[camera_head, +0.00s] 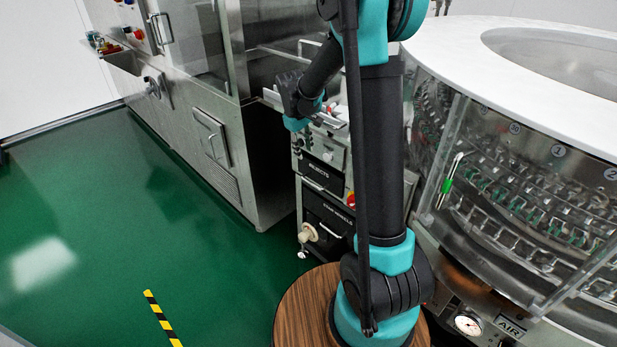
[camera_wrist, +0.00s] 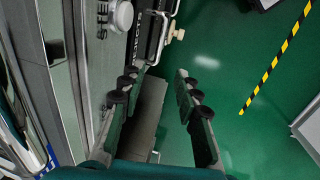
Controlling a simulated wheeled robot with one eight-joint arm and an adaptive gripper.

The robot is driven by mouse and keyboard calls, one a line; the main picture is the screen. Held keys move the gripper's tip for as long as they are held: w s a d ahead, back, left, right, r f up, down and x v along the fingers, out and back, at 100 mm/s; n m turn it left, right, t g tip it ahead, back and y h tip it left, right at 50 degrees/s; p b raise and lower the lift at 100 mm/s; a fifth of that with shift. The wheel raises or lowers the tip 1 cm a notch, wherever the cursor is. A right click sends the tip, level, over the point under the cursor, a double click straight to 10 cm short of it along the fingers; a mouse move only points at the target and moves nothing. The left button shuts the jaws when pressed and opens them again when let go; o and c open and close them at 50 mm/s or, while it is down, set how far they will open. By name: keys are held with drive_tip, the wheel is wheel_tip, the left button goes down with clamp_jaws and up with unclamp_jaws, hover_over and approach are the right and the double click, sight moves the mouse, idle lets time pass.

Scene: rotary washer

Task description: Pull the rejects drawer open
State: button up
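The rejects drawer (camera_head: 321,172) is a dark front labelled REJECTS, with a pale bar handle, in the grey cabinet left of my arm in the head view. It looks closed. In the wrist view its label and bar handle (camera_wrist: 157,38) show at the top, beyond the fingertips. My gripper (camera_wrist: 157,75) is open and empty, its two padded fingers wide apart. The handle lies ahead of the fingers and apart from them. In the head view my wrist is above and left of the drawer; the fingers are hard to make out there.
Below is another dark drawer (camera_head: 328,218), with a cream knob (camera_head: 308,233) near its lower left. A steel machine (camera_head: 200,120) stands left, and the round washer (camera_head: 520,190) right. Green floor (camera_head: 190,260) in front is clear, with a yellow-black stripe (camera_head: 161,318).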

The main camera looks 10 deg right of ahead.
sight(310, 182)
drive_tip(key=f, duration=0.5)
drive_tip(key=w+d+f, duration=0.1)
drive_tip(key=f, duration=0.4)
drive_tip(key=d+f, duration=0.1)
drive_tip(key=f, duration=0.4)
drive_tip(key=shift+w+d+f, duration=0.25)
drive_tip(key=shift+w+f, duration=0.1)
clamp_jaws()
